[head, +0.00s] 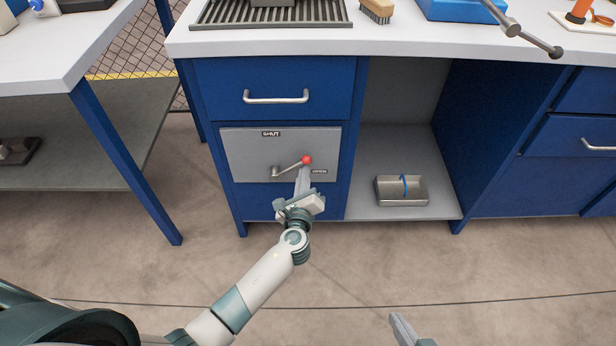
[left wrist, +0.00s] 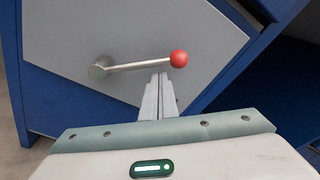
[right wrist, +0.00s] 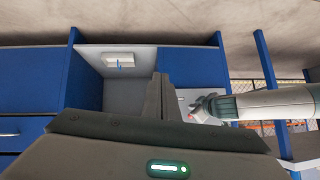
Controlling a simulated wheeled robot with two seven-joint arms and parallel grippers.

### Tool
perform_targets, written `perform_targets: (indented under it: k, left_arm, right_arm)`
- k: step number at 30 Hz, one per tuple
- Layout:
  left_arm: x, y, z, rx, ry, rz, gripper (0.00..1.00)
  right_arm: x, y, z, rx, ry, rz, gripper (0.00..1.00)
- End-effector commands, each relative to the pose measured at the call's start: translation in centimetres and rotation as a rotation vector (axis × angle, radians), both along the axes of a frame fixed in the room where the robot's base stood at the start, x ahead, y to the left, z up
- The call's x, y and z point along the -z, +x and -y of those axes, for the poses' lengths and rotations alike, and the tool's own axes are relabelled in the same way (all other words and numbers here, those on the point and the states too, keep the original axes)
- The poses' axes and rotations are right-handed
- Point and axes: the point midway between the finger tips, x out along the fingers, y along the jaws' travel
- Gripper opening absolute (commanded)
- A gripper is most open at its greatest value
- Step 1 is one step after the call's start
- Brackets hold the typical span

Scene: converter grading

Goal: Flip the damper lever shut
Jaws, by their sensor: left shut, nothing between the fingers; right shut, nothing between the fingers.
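The damper lever (head: 291,167) is a metal bar with a red ball knob (head: 307,160) on a grey panel (head: 245,150) in the blue cabinet. It pivots at its left end and points right and slightly up, toward the OPEN label (head: 319,171). The SHUT label (head: 271,133) is above. My left gripper (head: 304,172) is shut and empty, its fingertips just below the knob. In the left wrist view the fingertips (left wrist: 158,78) are under the lever (left wrist: 140,66) beside the knob (left wrist: 178,59); I cannot tell if they touch. My right gripper (head: 396,318) is shut and empty, low and away from the cabinet.
A blue drawer (head: 275,88) with a bar handle is above the panel. An open shelf bay to the right holds a metal tray (head: 402,191) with a blue handle. A grey bench (head: 70,140) stands at the left. The floor in front is clear.

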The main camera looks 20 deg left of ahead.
Motion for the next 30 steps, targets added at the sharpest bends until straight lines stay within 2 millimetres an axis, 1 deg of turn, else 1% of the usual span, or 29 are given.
perform_targets:
  k: [3, 9, 21, 30]
  left_arm:
    - [-0.55, -0.27, -0.31, 0.0, -0.001, 0.0, 0.0]
    - [-0.77, -0.41, -0.52, 0.001, 0.0, -0.001, 0.0]
    - [-0.8, -0.41, -0.53, 0.0, -0.003, 0.001, 0.0]
    - [-1.18, -0.46, -0.71, 0.0, -0.047, 0.014, 0.0]
  right_arm:
    - [0.48, -0.68, 0.33, -0.001, -0.01, -0.047, 0.0]
    - [0.95, -1.19, 0.6, 0.0, -0.018, -0.081, 0.0]
    - [0.99, -1.19, 0.61, 0.0, -0.018, -0.081, 0.0]
    - [0.71, -0.8, 0.43, 0.001, -0.013, -0.056, 0.0]
